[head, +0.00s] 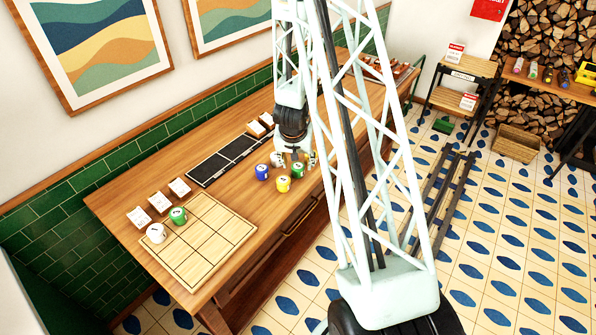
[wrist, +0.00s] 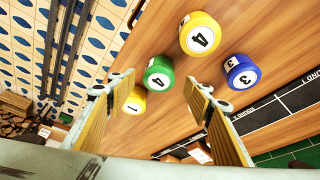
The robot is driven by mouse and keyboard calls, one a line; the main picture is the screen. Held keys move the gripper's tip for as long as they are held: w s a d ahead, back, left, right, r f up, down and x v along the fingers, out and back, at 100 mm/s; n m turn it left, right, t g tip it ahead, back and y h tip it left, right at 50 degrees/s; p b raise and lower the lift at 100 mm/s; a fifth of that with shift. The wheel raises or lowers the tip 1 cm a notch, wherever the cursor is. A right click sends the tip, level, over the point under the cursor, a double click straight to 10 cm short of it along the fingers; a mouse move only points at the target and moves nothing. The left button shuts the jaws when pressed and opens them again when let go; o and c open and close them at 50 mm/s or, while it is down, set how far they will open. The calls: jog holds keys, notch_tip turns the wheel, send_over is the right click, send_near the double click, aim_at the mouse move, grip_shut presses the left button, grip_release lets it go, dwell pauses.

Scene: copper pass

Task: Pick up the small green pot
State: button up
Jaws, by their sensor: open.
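A green pot (head: 298,169) with a white number label stands on the wooden table just below my gripper. It also shows in the wrist view (wrist: 158,77), just beyond the gap between my fingertips, apart from both. Another green pot (head: 178,216) stands far to the left on the light wooden board. I cannot tell clearly which green pot is smaller. My gripper (head: 295,160) points down over the table, open and empty. Its two fingers spread wide in the wrist view (wrist: 158,98).
A yellow pot (head: 283,184) and a blue pot (head: 262,172) stand close to the nearer green pot. Another yellow pot (wrist: 133,101) is partly behind my left finger. A black grid strip (head: 228,159) lies behind. A white pot (head: 156,233) stands on the board.

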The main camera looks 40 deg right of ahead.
aim_at(298, 166)
jog(key=shift+x, duration=2.15)
jog(key=shift+d, duration=0.1)
jog(key=shift+c, duration=0.9)
jog(key=c, duration=0.8)
